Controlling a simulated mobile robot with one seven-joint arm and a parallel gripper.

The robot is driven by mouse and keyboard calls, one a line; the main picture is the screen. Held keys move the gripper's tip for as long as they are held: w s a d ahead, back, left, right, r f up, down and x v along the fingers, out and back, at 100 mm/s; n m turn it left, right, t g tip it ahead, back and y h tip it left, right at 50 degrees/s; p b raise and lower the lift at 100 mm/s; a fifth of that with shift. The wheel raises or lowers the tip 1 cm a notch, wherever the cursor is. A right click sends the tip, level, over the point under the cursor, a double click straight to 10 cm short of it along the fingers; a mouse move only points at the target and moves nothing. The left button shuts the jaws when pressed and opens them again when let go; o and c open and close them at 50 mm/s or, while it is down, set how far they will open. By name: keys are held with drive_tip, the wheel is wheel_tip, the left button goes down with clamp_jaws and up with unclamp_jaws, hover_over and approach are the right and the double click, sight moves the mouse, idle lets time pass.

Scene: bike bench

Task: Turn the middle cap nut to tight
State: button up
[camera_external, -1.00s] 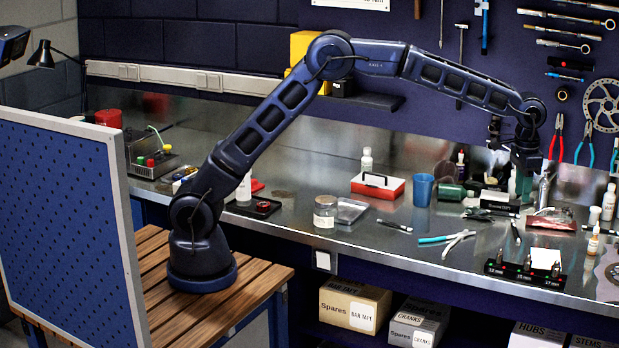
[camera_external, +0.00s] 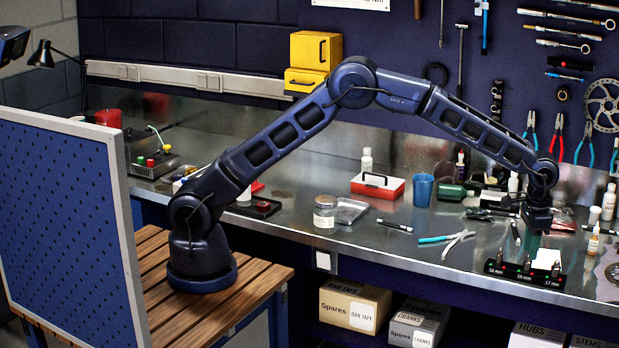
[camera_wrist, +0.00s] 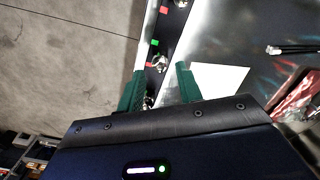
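The black block (camera_external: 524,275) with several cap nuts stands at the front edge of the bench, labelled 12 mm, 15 mm and 17 mm. The middle cap nut (camera_external: 527,264) is small in the external view. In the wrist view what looks like the same silver nut (camera_wrist: 160,63) lies just beyond the fingertips, with red and green marks beside it. Another nut (camera_wrist: 148,103) shows between the green fingers. My gripper (camera_wrist: 159,80) is open and empty, pointing down. In the external view my gripper (camera_external: 537,228) is above the block's right part, apart from it.

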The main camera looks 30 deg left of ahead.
drive_tip(key=shift+f, duration=0.85)
clamp_jaws()
drive_tip(key=shift+w+m, duration=0.1)
drive_tip(key=shift+m, duration=0.3)
drive_tip(key=m, duration=0.9)
drive_tip(key=shift+m, duration=0.4)
